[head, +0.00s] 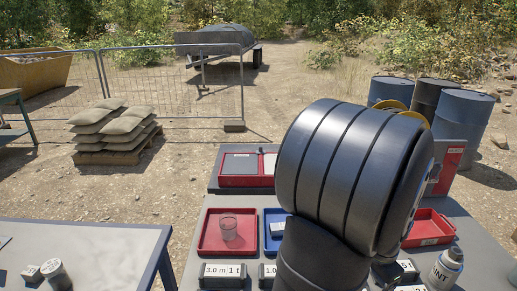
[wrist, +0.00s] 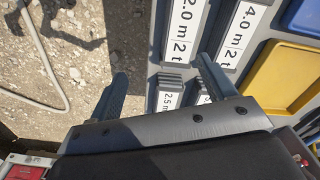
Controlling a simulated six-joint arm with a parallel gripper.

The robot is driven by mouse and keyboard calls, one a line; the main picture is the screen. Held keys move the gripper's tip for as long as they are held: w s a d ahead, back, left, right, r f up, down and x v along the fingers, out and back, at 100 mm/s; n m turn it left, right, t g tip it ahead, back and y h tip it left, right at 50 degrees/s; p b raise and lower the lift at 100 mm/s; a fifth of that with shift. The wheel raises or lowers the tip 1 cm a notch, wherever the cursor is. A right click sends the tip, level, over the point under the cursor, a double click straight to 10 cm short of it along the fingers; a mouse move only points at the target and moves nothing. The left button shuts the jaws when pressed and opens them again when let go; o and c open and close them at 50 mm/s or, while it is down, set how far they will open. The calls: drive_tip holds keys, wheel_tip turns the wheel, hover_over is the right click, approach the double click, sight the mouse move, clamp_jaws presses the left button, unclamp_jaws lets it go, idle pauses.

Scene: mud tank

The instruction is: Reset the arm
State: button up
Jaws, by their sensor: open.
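My gripper (wrist: 162,68) shows in the wrist view with its two fingers wide apart and nothing held between them. It hangs over the edge of the grey bench, with the left finger over gravel and the right finger over the labelled pieces. A ribbed grey block (wrist: 170,82) with a partly hidden label shows between the fingers. My arm (head: 335,175) is raised in the middle right of the head view and hides part of the bench. The gripper itself does not show in the head view.
The bench holds a red tray (head: 204,247) with a clear cup (head: 228,228), a blue tray (head: 266,246), another red tray (head: 444,240) and a paint can (head: 446,268). Labelled plates (wrist: 184,25) and a yellow tray (wrist: 277,75) lie near the gripper. A grey table (head: 110,240) stands left.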

drive_tip(key=w+a+n, duration=1.7)
drive_tip(key=w+a, duration=0.6)
drive_tip(key=a, duration=0.2)
drive_tip(key=shift+a+r, duration=0.2)
